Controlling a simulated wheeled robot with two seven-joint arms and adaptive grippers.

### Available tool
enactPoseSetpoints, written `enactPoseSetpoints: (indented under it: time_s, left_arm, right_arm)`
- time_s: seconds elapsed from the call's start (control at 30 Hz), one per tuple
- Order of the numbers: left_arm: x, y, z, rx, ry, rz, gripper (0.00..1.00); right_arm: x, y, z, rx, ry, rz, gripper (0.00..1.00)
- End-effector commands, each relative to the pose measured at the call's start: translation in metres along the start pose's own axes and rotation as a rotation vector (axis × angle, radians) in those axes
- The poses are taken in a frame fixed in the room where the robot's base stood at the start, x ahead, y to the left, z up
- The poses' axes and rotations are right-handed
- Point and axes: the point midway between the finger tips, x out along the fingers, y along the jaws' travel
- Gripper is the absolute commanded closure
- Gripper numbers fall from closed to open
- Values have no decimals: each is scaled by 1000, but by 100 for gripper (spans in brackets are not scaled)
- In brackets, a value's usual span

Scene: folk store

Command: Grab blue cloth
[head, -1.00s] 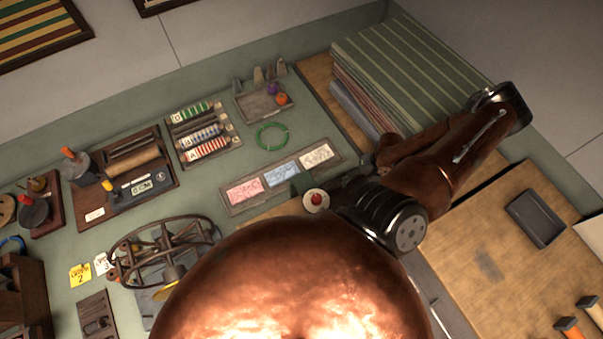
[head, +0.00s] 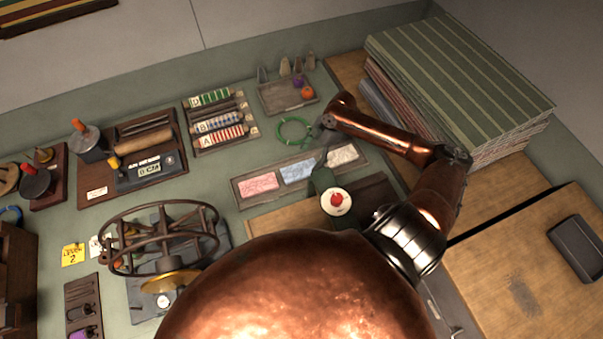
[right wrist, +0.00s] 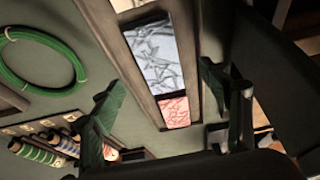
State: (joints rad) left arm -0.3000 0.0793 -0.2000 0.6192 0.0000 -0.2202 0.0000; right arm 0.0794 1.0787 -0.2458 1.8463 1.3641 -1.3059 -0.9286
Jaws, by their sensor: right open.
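The blue cloth (head: 297,170) lies flat in the middle compartment of a long grey tray (head: 243,201), between a pink cloth (head: 258,184) and a white cloth (head: 342,156). My right gripper (head: 321,168) is over the tray, by the right end of the blue cloth, and partly hides it. In the right wrist view the blue cloth (right wrist: 152,52) and the pink cloth (right wrist: 175,112) show between the green fingers of my right gripper (right wrist: 160,85). These fingers are apart and empty. My left gripper is not in view.
A green ring (head: 294,131) lies just behind the tray. A small tray with fruit-like balls (head: 306,93) stands farther back. A spoked wheel device (head: 160,235) stands at left. A stack of striped boards (head: 450,75) rises at the back right.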

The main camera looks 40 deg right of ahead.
Motion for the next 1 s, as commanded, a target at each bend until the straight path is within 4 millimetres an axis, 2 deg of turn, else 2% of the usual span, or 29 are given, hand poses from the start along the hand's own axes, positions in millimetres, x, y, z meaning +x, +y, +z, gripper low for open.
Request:
enactPoseSetpoints:
  time_s: [0.27,0.6,0.87,1.0]
  left_arm:
    - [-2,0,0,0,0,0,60]
    - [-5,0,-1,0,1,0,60]
    - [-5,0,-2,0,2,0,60]
    - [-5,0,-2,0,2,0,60]
  right_arm:
    - [28,0,-2,5,1,-3,30]
    - [72,2,-5,4,-1,-3,30]
    - [75,2,-5,2,-2,-1,30]
    - [75,2,-5,2,-2,-2,39]
